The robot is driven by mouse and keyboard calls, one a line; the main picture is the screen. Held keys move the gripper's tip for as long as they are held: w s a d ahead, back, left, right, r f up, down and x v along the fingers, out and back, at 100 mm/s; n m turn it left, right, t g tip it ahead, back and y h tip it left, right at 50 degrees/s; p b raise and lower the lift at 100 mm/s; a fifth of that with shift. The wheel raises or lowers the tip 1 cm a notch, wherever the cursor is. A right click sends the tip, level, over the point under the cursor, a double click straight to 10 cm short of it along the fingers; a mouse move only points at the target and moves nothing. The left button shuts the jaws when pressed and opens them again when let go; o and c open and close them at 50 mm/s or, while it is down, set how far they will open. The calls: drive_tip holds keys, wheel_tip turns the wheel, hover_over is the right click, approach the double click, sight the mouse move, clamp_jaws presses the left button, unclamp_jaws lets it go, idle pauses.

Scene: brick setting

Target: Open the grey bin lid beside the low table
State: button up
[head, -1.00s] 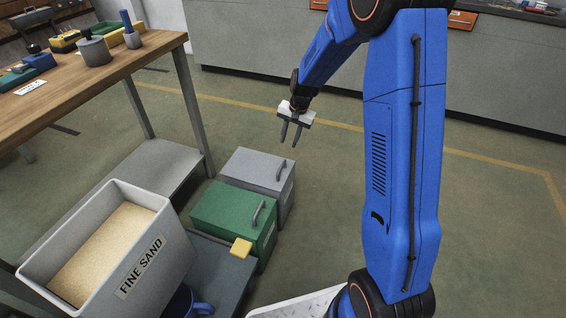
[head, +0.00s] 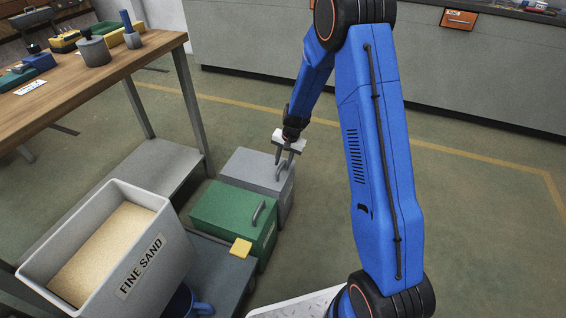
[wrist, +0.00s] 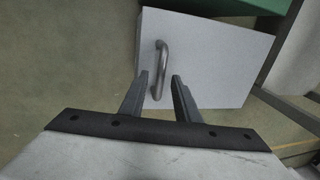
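The grey bin (head: 250,172) stands on the floor behind the green bin, with its lid down. A bar handle sits near the right end of its lid; in the head view my gripper partly covers it. In the wrist view the grey lid (wrist: 215,55) and its handle (wrist: 159,70) show clearly. My gripper (head: 284,163) points down over the handle end of the lid. I cannot tell the exact height gap.
The green bin (head: 235,214) with its own handle stands directly in front. The low table (head: 216,275) holds a blue mug (head: 190,302), a yellow block (head: 241,248) and the fine sand box (head: 172,252). A workbench (head: 120,60) rises at left. The floor right is clear.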

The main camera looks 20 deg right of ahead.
clamp_jaws()
drive_tip(key=shift+r, duration=0.1)
